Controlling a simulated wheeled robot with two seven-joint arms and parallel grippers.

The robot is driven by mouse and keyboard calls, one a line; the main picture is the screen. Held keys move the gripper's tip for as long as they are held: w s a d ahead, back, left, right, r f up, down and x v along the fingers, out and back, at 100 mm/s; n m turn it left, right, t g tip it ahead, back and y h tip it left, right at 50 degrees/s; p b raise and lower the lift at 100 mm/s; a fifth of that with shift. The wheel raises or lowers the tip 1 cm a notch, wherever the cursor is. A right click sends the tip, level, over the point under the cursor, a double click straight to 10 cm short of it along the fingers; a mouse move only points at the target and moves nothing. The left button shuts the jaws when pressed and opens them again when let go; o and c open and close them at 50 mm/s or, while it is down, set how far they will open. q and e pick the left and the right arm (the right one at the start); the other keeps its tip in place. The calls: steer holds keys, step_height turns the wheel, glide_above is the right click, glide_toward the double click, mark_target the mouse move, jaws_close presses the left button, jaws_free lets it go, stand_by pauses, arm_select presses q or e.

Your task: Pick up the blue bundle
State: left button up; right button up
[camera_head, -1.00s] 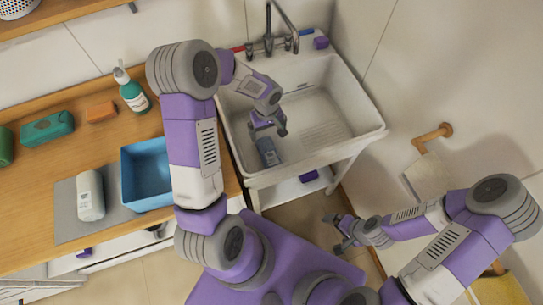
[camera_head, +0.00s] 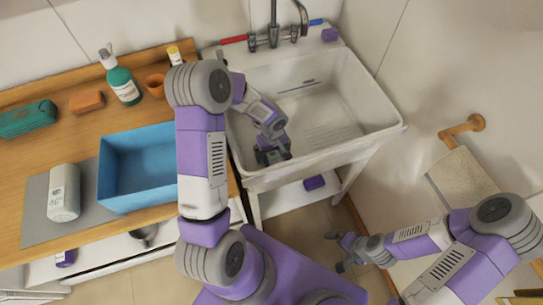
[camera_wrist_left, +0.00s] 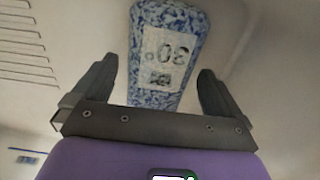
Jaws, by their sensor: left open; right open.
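The blue bundle (camera_wrist_left: 168,55) is a blue-and-white mottled block with a pale label, lying in the white sink (camera_head: 330,95). In the wrist view it lies ahead of my left gripper (camera_wrist_left: 155,80), its near part between the two spread fingers. I see no finger clearly touching it. In the head view my left gripper (camera_head: 273,155) is low in the front left part of the sink and hides the bundle. My right gripper (camera_head: 338,252) is open and empty, off to the right in front of the sink.
The sink's front rim (camera_head: 325,158) is close to my left gripper. The faucet (camera_head: 273,30) stands at the back. A blue bin (camera_head: 115,170), a white bottle (camera_head: 63,195) and a green pump bottle (camera_head: 122,80) are on the wooden counter at left.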

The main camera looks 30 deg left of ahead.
mark_target(273, 153)
arm_select(q)
step_height(273, 153, down, 2)
steer(key=shift+f, duration=0.2)
steer(key=shift+r, duration=0.1)
steer(key=c, duration=1.2)
steer(key=shift+r, duration=0.1)
step_height(273, 153, up, 10)
steer(key=shift+f+p, duration=0.1)
steer(key=shift+p, duration=1)
